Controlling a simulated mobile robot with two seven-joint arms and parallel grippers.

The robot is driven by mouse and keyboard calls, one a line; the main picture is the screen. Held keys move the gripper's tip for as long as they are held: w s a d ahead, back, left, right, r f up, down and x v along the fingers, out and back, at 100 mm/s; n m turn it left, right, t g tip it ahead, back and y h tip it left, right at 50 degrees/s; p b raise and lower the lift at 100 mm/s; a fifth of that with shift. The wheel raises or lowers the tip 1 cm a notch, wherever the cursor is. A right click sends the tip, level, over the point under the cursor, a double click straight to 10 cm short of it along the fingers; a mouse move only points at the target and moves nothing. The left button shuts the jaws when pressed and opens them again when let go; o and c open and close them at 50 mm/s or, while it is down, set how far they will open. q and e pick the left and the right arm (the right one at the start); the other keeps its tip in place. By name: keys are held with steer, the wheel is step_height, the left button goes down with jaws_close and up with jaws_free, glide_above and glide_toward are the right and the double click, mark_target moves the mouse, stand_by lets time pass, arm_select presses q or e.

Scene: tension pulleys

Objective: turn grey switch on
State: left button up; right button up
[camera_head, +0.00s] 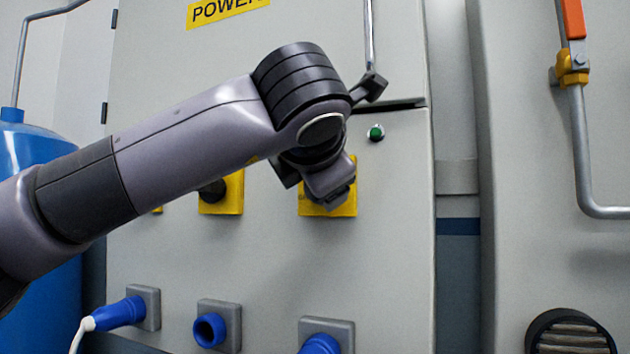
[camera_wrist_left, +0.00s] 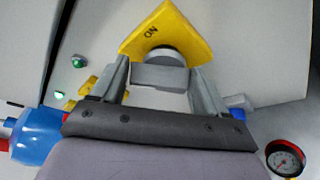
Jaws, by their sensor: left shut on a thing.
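The grey switch (camera_wrist_left: 160,75) shows in the left wrist view as a grey bar handle on a round base. It sits on a yellow plate (camera_wrist_left: 170,25) marked ON. My left gripper (camera_wrist_left: 158,68) has one finger on each side of the handle and is shut on it. In the head view the left gripper (camera_head: 336,190) is at the right-hand yellow plate (camera_head: 312,208) on the grey cabinet (camera_head: 270,260). There it hides the switch. My right gripper is in neither view.
A green light (camera_head: 376,133) sits just above and right of the plate. Another yellow plate with a dark knob (camera_head: 212,192) is to the left. Blue sockets (camera_head: 208,330) run along below. A blue tank (camera_head: 40,150) stands at left. A pipe with an orange handle (camera_head: 574,18) is at right.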

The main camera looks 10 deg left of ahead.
arm_select(q)
steer(key=shift+s+d+f+m+t+y+b, duration=0.15)
steer(key=shift+m+t+b, duration=0.35)
steer(key=shift+m, duration=0.5)
steer(key=shift+w+d+f+m+t+y+b, duration=0.1)
steer(key=shift+m+t+y+b, duration=0.2)
steer(key=shift+m+b, duration=0.5)
steer(key=shift+s+d+f+m+t+y+b, duration=0.15)
steer(key=shift+m+t+b, duration=0.25)
steer(key=shift+m, duration=0.8)
steer(key=shift+w+a, duration=0.1)
steer(key=o, duration=1.1)
steer(key=shift+c, duration=0.2)
steer(key=s+d+b, duration=0.1)
steer(key=s, duration=0.6)
steer(key=shift+d, duration=0.2)
